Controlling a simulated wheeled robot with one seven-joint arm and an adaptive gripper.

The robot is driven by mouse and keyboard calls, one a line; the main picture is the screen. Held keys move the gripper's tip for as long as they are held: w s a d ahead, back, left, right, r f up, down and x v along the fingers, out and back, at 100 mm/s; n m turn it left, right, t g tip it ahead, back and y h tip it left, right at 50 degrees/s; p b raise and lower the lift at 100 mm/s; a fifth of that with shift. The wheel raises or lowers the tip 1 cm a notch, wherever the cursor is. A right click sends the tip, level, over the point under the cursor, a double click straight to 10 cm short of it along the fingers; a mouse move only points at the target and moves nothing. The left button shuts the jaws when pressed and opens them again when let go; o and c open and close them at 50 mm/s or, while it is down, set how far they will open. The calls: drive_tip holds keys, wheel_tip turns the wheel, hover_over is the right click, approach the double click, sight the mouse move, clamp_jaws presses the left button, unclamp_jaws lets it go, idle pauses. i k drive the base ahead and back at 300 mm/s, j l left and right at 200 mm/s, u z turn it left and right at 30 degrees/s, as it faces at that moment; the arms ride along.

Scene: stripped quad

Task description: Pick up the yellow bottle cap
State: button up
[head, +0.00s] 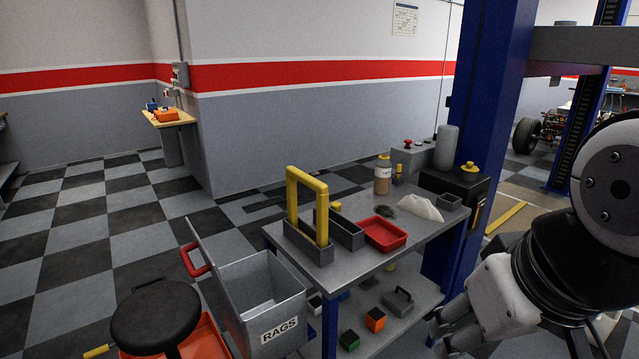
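No item is clearly readable as a loose yellow bottle cap. A small yellow piece (336,206) shows at the grey bins on the workbench, partly hidden behind a yellow frame. A tan bottle (382,180) with a pale label and a light yellowish top stands at the bench's back edge. A small yellow item (398,174) is just right of it. My gripper (443,330) is low at the right, in front of the bench and apart from these items. Its fingers are dim and partly cut off.
The workbench (345,283) holds a red tray (385,234), grey bins (308,243), a yellow frame (293,200) and a white rag (418,207). A rags bin (280,330) and a black stool (155,315) stand left. A blue post (490,80) rises behind.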

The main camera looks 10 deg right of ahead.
sight(335, 206)
drive_tip(key=i+l+u, duration=0.2)
drive_tip(key=u, duration=0.25)
drive_tip(key=i+l+u, duration=0.15)
drive_tip(key=l+u, duration=0.15)
drive_tip(key=u, duration=0.15)
drive_tip(key=i+l+u, duration=0.1)
drive_tip(key=l, duration=0.35)
drive_tip(key=i+l+u, duration=0.1)
drive_tip(key=l, duration=0.35)
drive_tip(key=i+l+u, duration=0.1)
drive_tip(key=l, duration=0.4)
drive_tip(key=i+l+u, duration=0.1)
drive_tip(key=l, duration=0.35)
drive_tip(key=i+l, duration=0.2)
drive_tip(key=l, duration=0.3)
drive_tip(key=i+l, duration=0.1)
drive_tip(key=l, duration=0.65)
drive_tip(key=i+l, duration=0.15)
drive_tip(key=l, duration=0.25)
drive_tip(key=u, duration=0.05)
